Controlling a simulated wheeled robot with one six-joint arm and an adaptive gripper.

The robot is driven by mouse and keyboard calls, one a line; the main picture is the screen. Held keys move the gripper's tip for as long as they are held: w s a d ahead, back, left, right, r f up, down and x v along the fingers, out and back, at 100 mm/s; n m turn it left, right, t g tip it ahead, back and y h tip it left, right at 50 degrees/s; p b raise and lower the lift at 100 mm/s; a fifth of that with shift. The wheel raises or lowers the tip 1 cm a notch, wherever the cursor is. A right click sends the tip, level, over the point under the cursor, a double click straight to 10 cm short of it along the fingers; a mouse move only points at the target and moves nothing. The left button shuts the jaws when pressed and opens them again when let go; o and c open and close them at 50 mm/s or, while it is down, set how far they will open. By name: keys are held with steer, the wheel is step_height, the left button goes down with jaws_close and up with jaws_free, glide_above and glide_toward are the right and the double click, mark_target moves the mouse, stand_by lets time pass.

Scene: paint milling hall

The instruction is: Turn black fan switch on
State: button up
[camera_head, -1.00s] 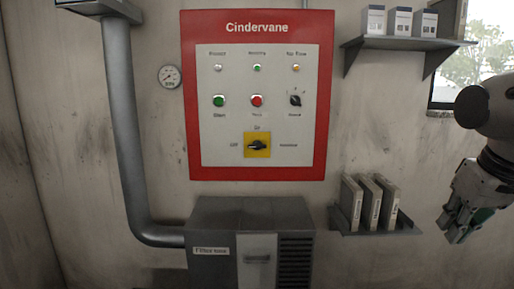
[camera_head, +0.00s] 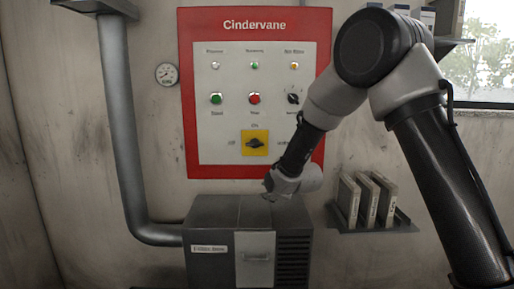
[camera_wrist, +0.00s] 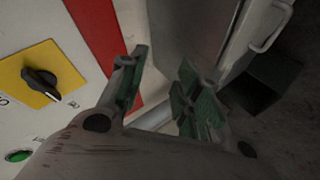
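The red-framed Cindervane panel (camera_head: 310,150) has two black rotary switches. A small black switch (camera_head: 293,98) is at the right of the button row, its handle slanted; its label is too blurred to read. A larger black switch (camera_head: 255,143) sits on a yellow plate at the bottom centre, its handle roughly level. That larger switch also shows at the left of the wrist view (camera_wrist: 40,82). My gripper (camera_head: 272,190) is in front of the panel's lower edge, below the yellow plate and touching neither switch. In the wrist view my gripper (camera_wrist: 162,88) has its fingers apart, with nothing between them.
A green button (camera_head: 216,99) and a red button (camera_head: 254,99) sit left of the small switch. A grey filter box (camera_head: 212,265) stands below the panel. A shelf with several binders (camera_head: 368,200) is to the right. A grey pipe (camera_head: 118,130) runs down the left.

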steer(key=w+a+r+n+t+y, duration=0.1)
steer(key=w+r+n+t, duration=0.1)
steer(key=w+r+t, duration=0.3)
steer(key=n+t, duration=0.1)
steer(key=n, duration=0.3)
glide_toward(256, 145)
steer(key=w, duration=0.2)
steer(key=shift+y, duration=0.4)
steer(key=x, duration=0.7)
steer(key=shift+s+a+f, duration=0.15)
steer(key=shift+a, duration=0.05)
jaws_close()
